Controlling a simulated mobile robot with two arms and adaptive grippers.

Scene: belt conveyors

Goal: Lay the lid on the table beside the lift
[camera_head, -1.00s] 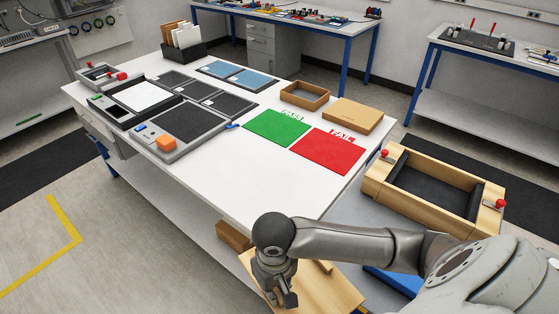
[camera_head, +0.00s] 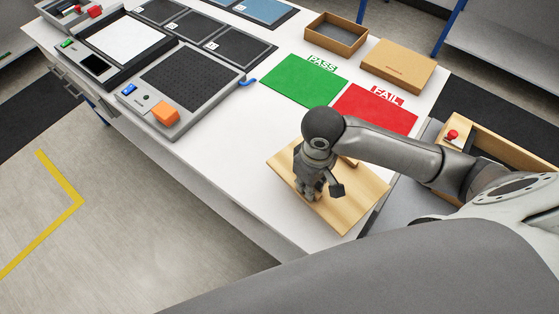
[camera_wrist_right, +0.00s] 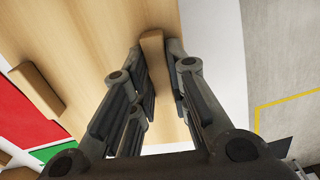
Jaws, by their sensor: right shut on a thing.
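The lid (camera_head: 350,212) is a flat, pale wooden board with two raised wooden battens. In the head view it is over the near right end of the white table (camera_head: 235,175), in front of the red mat. I cannot tell whether it touches the table. My right gripper (camera_head: 318,192) is above the lid. In the wrist view its fingers (camera_wrist_right: 160,75) are shut on one batten (camera_wrist_right: 152,48), and the other batten (camera_wrist_right: 38,90) is free at the left. The wooden frame of the lift (camera_head: 515,147) shows partly at the right, behind my arm. My left gripper is out of view.
A green PASS mat (camera_head: 303,82) and a red FAIL mat (camera_head: 375,112) lie beyond the lid. An open cardboard box (camera_head: 336,38) and a closed one (camera_head: 398,68) are farther back. A grey device with an orange block (camera_head: 165,113) stands left. White table left of the lid is clear.

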